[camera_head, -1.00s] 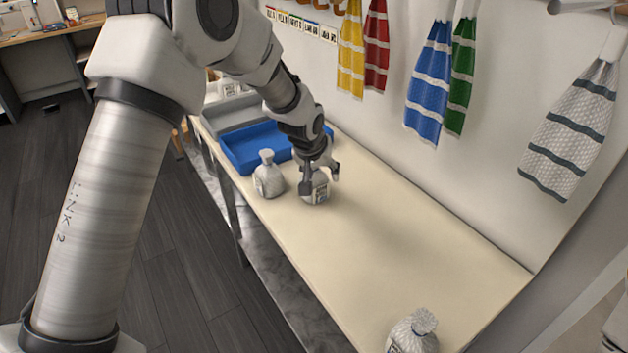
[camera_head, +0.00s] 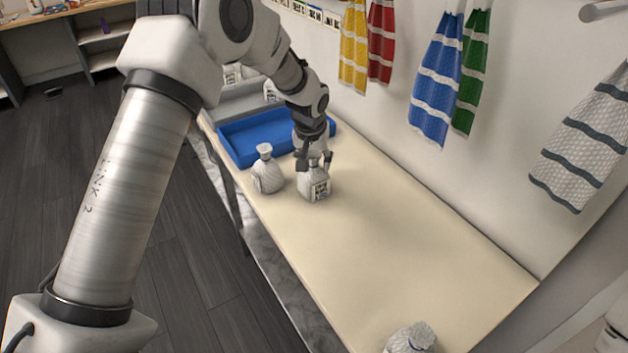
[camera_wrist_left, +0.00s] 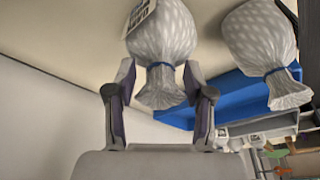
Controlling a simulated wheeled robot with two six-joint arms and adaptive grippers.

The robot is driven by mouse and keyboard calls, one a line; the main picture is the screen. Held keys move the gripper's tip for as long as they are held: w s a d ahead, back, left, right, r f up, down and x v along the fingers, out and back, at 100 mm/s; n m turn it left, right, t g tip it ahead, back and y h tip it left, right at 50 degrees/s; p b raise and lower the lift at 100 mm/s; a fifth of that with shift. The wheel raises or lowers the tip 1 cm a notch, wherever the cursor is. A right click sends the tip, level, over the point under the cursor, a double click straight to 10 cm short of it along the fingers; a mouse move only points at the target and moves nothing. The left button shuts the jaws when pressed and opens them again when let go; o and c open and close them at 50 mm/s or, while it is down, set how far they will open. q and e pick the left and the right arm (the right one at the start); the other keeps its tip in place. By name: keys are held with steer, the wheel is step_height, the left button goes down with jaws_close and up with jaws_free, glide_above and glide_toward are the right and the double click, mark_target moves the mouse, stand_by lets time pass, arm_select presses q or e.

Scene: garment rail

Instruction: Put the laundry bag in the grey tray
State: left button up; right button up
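A white laundry bag (camera_head: 314,186) with a printed label stands on the table under my left gripper (camera_head: 314,161). In the left wrist view its blue-tied neck and flared top (camera_wrist_left: 160,75) lie between the two fingers of the left gripper (camera_wrist_left: 160,80). The fingers are apart, with a gap on each side of the neck. The grey tray (camera_head: 231,104) is at the far end of the table, behind the blue tray and partly hidden by my left arm. My right gripper is out of view.
A second white bag (camera_head: 267,172) stands close left of the first. A blue tray (camera_head: 240,148) lies just beyond them. Another bag (camera_head: 411,338) is at the near end. The table (camera_head: 400,230) between is clear. Striped towels (camera_head: 436,80) hang along the wall.

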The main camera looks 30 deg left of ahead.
arm_select(q)
steer(key=shift+s+r, duration=0.1)
jaws_close()
steer(key=shift+r, duration=0.15)
